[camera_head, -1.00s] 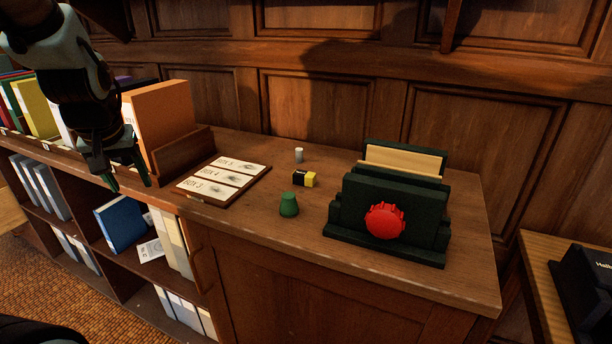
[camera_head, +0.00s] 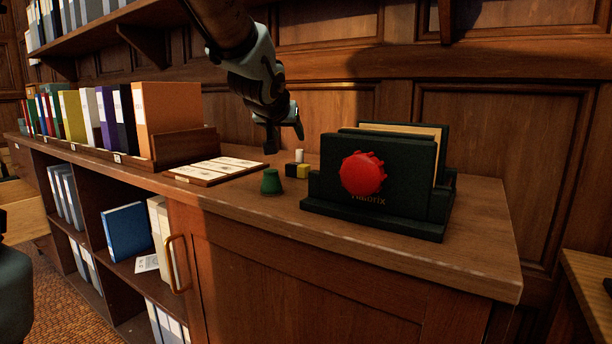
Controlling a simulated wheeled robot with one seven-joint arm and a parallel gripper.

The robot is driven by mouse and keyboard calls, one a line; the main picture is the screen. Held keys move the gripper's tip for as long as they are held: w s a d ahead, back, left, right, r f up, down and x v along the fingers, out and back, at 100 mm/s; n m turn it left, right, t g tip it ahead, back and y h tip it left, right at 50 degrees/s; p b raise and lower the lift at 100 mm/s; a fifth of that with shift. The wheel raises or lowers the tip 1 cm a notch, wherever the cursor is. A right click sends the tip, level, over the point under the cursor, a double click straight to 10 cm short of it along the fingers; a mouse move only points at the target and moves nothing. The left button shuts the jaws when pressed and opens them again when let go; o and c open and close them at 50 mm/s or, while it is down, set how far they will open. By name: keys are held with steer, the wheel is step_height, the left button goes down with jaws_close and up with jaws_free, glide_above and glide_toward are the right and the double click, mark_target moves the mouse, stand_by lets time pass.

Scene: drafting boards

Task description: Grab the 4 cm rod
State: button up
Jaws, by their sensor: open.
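A small white upright cylinder (camera_head: 299,156), which looks like the rod, stands on the cabinet top. A small black and yellow block (camera_head: 297,170) stands in front of it and hides its lower part. My gripper (camera_head: 285,138) hangs above and slightly left of the white cylinder, fingers pointing down. Its jaws are open with nothing between them. I cannot tell the exact gap in depth between the fingers and the cylinder.
A green tapered piece (camera_head: 271,182) stands front left of the block. A dark green letter holder (camera_head: 325,190) with a red seal (camera_head: 362,173) stands close on the right. A board with cards (camera_head: 205,172) lies left, beside binders (camera_head: 168,118). The cabinet's front top (camera_head: 400,255) is clear.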

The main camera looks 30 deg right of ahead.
mark_target(300, 157)
steer(key=shift+s+d, duration=0.1)
steer(key=shift+d, duration=0.3)
steer(key=shift+b+x, duration=0.55)
steer(key=shift+x, duration=1.55)
steer(key=shift+p+x, duration=0.75)
steer(key=shift+x, duration=2.4)
steer(key=shift+s+f, duration=0.1)
jaws_close()
